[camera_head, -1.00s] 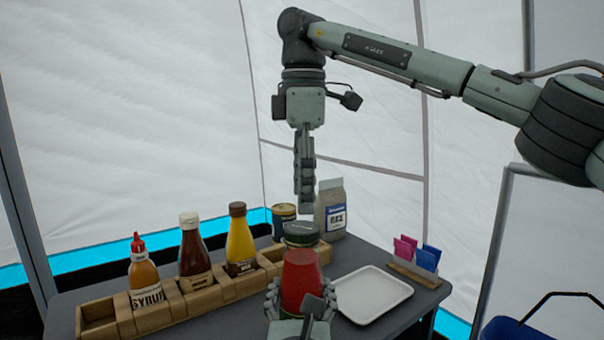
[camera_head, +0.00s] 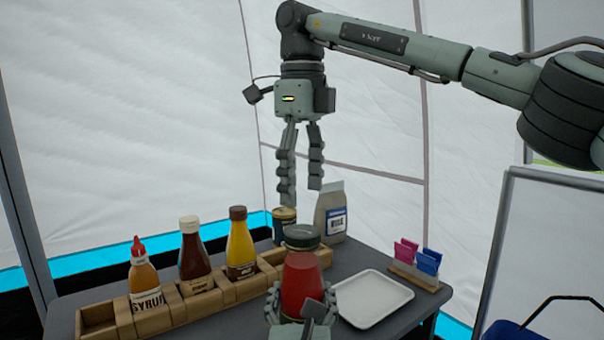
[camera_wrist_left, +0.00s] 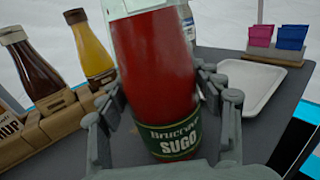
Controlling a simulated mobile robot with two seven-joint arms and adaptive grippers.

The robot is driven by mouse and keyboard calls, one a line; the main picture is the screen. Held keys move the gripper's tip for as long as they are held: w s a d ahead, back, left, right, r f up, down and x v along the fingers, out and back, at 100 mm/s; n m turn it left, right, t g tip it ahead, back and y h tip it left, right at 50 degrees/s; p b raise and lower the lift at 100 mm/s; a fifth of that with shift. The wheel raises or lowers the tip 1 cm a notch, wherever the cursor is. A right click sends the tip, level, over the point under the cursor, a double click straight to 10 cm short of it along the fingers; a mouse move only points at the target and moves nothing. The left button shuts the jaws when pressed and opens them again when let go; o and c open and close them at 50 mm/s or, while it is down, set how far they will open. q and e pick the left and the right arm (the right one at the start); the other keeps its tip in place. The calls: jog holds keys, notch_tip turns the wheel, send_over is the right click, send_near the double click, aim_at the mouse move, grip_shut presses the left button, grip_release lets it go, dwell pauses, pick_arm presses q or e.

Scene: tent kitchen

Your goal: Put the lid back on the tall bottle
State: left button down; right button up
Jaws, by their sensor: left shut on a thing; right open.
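The tall bottle (camera_head: 300,283) is red, with a green SUGO label in the left wrist view (camera_wrist_left: 172,135). My left gripper (camera_head: 302,292) is shut around its body and holds it upright at the table's front. The dark green lid (camera_head: 302,237) sits on the bottle's top; I cannot tell whether it is screwed down. The lid is out of frame in the left wrist view. My right gripper (camera_head: 301,192) is open and empty, fingers pointing down, above the lid and apart from it.
A wooden rack (camera_head: 160,310) holds a syrup bottle (camera_head: 145,282), a brown sauce bottle (camera_head: 195,260) and a yellow bottle (camera_head: 241,247). A dark tin (camera_head: 284,222) and a grey carton (camera_head: 331,214) stand behind. A white tray (camera_head: 372,298) and a packet holder (camera_head: 417,272) are at right.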

aim_at(302, 231)
jog(key=n, duration=0.5)
jog(key=shift+r, duration=0.2)
jog(key=n, duration=0.5)
jog(key=shift+r, duration=0.15)
jog(key=n, duration=0.5)
jog(key=shift+r, duration=0.15)
jog(key=n, duration=0.6)
jog(key=shift+r+n, duration=0.2)
jog(key=shift+n, duration=0.1)
jog(key=shift+f, duration=4.05)
jog(key=shift+c, duration=0.6)
